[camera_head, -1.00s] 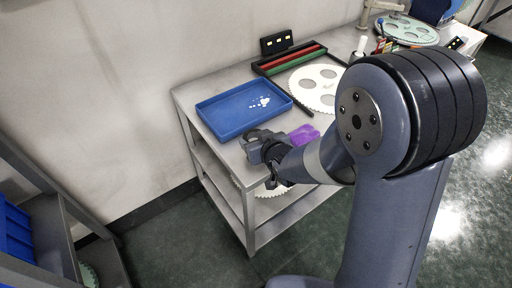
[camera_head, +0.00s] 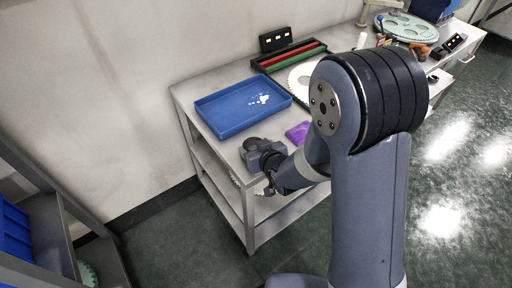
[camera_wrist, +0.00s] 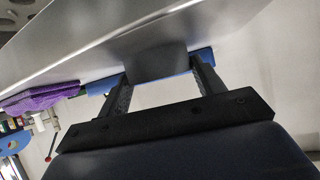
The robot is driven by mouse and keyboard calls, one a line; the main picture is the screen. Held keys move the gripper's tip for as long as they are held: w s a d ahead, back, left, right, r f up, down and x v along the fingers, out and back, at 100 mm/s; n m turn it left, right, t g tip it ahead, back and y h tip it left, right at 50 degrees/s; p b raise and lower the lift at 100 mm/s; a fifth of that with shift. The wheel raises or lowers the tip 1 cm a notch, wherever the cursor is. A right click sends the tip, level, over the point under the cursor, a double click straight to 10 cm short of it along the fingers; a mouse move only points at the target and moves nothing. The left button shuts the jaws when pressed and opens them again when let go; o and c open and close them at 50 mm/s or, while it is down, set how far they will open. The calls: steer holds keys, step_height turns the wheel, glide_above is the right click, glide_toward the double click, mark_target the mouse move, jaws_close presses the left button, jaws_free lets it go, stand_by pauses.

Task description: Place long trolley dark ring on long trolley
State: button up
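The long trolley is a grey steel trolley (camera_head: 283,122) with lower shelves, standing against the wall. A grey metal surface (camera_wrist: 90,50) spans the wrist view just beyond the fingertips.
On the trolley are a blue tray (camera_head: 215,127) with small white pieces, a purple cloth (camera_head: 298,132), a white disc (camera_head: 297,76) and a rack with red and green bars (camera_head: 290,57). A shelf unit (camera_head: 62,225) stands at left. Dark green floor (camera_head: 160,235) lies between.

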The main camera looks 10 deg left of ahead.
steer(key=o, duration=0.4)
steer(key=shift+r+p, duration=0.2)
steer(key=shift+p, duration=0.1)
steer(key=v, duration=1.2)
